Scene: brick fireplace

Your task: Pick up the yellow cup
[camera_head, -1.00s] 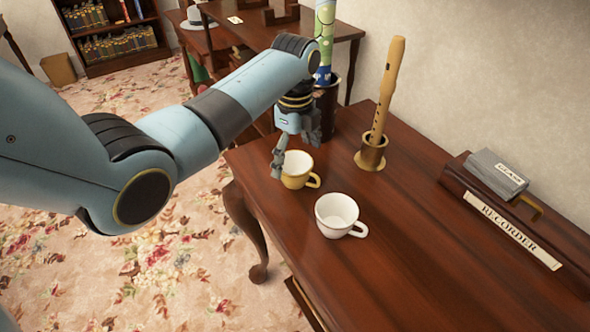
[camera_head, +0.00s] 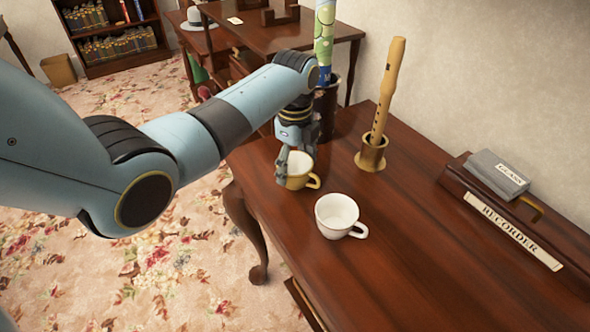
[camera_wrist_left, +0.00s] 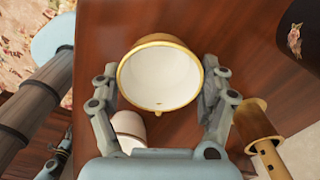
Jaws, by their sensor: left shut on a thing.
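The yellow cup (camera_head: 299,182) stands upright near the left edge of the wooden table, its handle toward the right. My left gripper (camera_head: 295,160) is over the cup from above and behind, partly hiding it. In the left wrist view the cup (camera_wrist_left: 160,77) shows its white inside and yellow rim. There the left gripper's fingers (camera_wrist_left: 160,95) are on either side of the cup, shut on it. Whether the cup is off the table cannot be told. My right gripper is not in view.
A white cup (camera_head: 338,215) stands just in front of the yellow cup. A recorder (camera_head: 388,88) stands in a brass holder (camera_head: 371,155) to the right. A dark vase (camera_head: 327,108) is behind the gripper. A labelled wooden stand (camera_head: 512,232) with a grey box (camera_head: 497,173) lies at right.

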